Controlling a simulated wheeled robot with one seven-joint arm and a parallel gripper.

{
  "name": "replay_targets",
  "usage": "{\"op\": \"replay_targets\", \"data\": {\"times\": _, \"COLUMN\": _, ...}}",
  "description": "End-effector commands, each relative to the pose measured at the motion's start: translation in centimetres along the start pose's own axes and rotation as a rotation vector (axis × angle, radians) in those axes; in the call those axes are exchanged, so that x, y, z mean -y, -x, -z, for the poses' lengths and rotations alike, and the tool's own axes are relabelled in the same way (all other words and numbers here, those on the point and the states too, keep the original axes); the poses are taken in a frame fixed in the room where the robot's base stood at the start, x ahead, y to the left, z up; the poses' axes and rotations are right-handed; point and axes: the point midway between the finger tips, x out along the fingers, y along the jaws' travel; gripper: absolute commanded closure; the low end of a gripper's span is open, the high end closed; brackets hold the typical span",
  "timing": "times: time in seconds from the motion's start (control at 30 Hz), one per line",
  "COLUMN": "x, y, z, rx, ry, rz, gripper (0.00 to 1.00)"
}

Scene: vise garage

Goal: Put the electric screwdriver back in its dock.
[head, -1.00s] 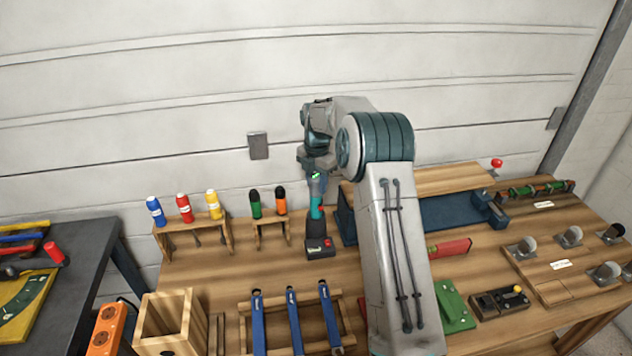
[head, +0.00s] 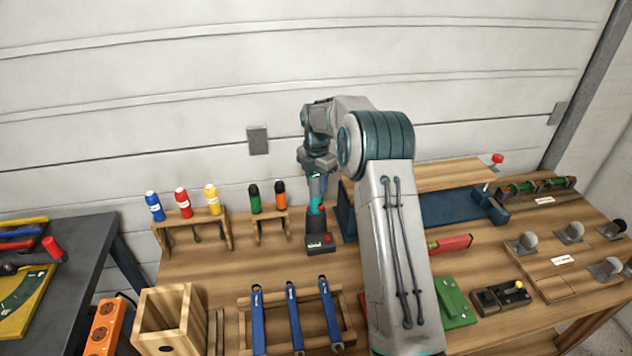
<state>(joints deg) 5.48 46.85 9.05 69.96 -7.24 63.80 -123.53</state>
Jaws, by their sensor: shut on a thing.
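The electric screwdriver (head: 315,210) has a teal and dark body and stands about upright. My gripper (head: 315,179) is above it, pointing down, shut on its upper part; the fingers are small and partly hidden. The dock (head: 320,243), a dark block with a red button, is on the workbench directly under the screwdriver. The screwdriver's lower end meets the dock in the picture; I cannot tell whether it is seated.
A wooden rack (head: 268,222) with green and orange screwdrivers stands left of the dock. A blue vise (head: 435,215) is to the right, behind my arm. A wrench rack (head: 290,312) lies in front, with a wooden box (head: 170,318) beside it.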

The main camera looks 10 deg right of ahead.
Motion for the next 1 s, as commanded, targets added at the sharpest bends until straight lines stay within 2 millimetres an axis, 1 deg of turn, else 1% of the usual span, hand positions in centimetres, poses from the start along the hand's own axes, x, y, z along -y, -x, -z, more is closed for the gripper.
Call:
{"op": "replay_targets", "data": {"times": 0.5, "x": -0.02, "y": -0.74, "z": -0.03, "rx": 0.001, "ry": 0.000, "rz": -0.001, "gripper": 0.89}}
{"op": "replay_targets", "data": {"times": 0.87, "x": -0.03, "y": -0.83, "z": -0.02, "rx": 0.001, "ry": 0.000, "rz": -0.001, "gripper": 0.89}}
{"op": "replay_targets", "data": {"times": 0.9, "x": -0.03, "y": -0.83, "z": -0.02, "rx": 0.001, "ry": 0.000, "rz": -0.001, "gripper": 0.57}}
{"op": "replay_targets", "data": {"times": 0.97, "x": -0.02, "y": -0.84, "z": -0.01, "rx": 0.001, "ry": 0.000, "rz": -0.001, "gripper": 0.41}}
{"op": "replay_targets", "data": {"times": 1.0, "x": -0.02, "y": -0.85, "z": -0.02, "rx": 0.001, "ry": 0.000, "rz": -0.001, "gripper": 0.40}}
